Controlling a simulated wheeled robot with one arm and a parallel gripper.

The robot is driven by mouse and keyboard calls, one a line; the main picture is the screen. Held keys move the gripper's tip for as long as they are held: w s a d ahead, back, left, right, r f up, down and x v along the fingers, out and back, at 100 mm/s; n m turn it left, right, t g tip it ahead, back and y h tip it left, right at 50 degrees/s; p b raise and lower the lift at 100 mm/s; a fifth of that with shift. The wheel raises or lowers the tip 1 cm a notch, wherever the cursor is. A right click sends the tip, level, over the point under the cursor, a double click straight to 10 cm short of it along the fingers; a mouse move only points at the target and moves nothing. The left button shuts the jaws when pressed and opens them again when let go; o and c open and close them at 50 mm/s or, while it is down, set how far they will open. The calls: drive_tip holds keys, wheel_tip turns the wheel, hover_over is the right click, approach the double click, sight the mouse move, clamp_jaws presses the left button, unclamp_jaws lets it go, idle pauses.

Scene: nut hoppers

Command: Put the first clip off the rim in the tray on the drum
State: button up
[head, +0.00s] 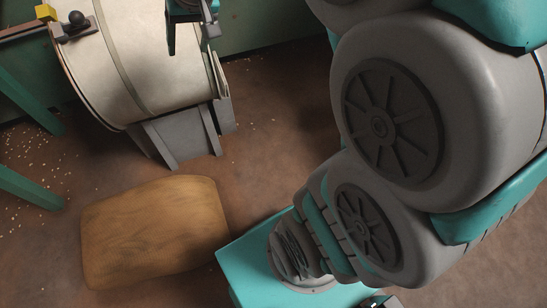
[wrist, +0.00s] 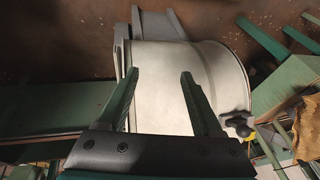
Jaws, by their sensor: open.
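The cream drum (head: 130,55) lies on a grey stand at the upper left of the head view. It also fills the middle of the wrist view (wrist: 190,65). A dark clip with a round knob (head: 77,21) sits at the drum's left rim; it shows in the wrist view (wrist: 238,126) at lower right. My gripper (wrist: 159,77) is open, with nothing seen between its fingers, over the drum. In the head view my gripper (head: 192,30) is partly cut off by the top edge. I cannot make out a tray on the drum.
A brown sack (head: 155,232) lies flat on the floor in front of the grey stand (head: 180,140). Green beams (head: 30,188) stand at the left, with pale bits scattered on the floor nearby. A yellow block (head: 45,12) is beside the clip. Floor right of the stand is clear.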

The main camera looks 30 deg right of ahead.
drive_tip(key=s+d+f+n+g+h, duration=0.1)
drive_tip(key=s+f+g, duration=0.2)
drive_tip(key=s, duration=1)
drive_tip(key=s+d+f+g+h, duration=0.1)
drive_tip(key=s+f, duration=0.5)
drive_tip(key=s, duration=0.8)
drive_tip(key=shift+s+d+f+n+g, duration=0.2)
drive_tip(key=shift+d+n+g, duration=0.25)
drive_tip(key=shift+g, duration=0.55)
